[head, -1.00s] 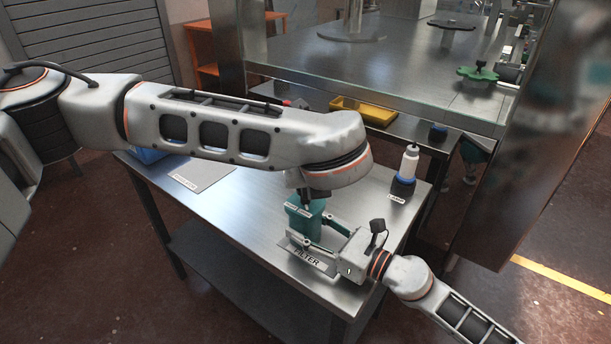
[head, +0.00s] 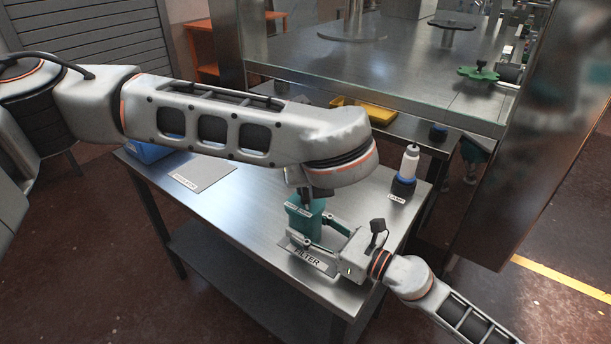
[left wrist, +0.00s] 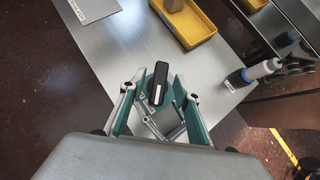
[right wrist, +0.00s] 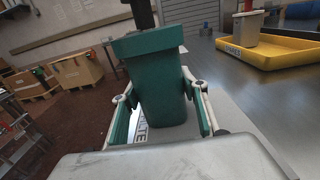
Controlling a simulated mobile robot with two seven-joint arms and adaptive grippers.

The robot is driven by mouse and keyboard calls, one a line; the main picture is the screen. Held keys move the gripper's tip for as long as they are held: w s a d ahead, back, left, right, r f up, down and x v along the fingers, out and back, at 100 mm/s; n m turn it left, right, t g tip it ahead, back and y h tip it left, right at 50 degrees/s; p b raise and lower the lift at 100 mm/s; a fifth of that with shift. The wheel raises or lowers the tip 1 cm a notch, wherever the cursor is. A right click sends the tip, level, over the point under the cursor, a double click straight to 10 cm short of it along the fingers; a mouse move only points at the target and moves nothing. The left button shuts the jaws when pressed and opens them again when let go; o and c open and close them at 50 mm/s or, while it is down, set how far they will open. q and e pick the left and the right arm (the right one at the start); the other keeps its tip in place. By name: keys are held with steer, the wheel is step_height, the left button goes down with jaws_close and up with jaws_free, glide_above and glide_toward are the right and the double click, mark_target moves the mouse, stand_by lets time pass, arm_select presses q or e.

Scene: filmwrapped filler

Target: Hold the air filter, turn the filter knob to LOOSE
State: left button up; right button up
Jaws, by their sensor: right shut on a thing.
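The air filter is a teal box (head: 305,216) standing upright on the metal table, by a plate lettered FILTER (head: 312,258). It fills the middle of the right wrist view (right wrist: 161,82). My right gripper (head: 318,238) is shut on its sides. The black filter knob (left wrist: 160,83) sits on top of the filter and has a pale mark. My left gripper (left wrist: 157,95) is above the filter, with its fingers spread on either side of the knob; it looks open. In the head view my left wrist hides most of that gripper. The LOOSE marking cannot be read.
A yellow tray (head: 372,117) lies behind, near the machine's metal deck (head: 400,75). A flat grey labelled plate (head: 202,174) lies at the left; the table's front left is clear.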

arm_select(q)
steer(key=v, duration=1)
steer(key=shift+s, duration=0.2)
steer(key=shift+r, duration=0.15)
arm_select(e)
steer(key=o, duration=1.4)
